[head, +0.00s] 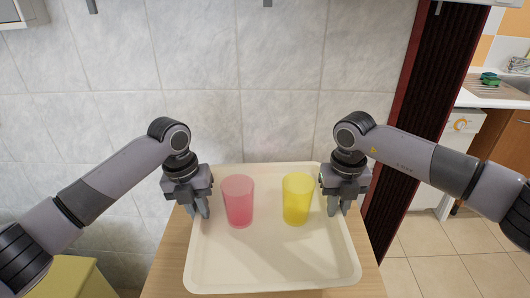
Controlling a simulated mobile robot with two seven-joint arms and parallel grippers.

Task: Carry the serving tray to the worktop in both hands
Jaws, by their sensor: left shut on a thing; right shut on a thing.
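The serving tray (268,262) is cream-coloured with a raised rim, in the lower middle of the head view. A pink cup (238,201) and a yellow cup (297,199) stand upright on it, side by side and apart. The fingertips are partly hidden at the rim. I cannot tell whether the tray touches the wooden surface beneath.
The wooden table top (165,262) shows around the tray. A tiled wall (280,110) stands close behind. At the right, past a dark red door frame (402,135), a white worktop (485,97) holds a sink and a green sponge (490,78). Tiled floor (440,262) is clear there.

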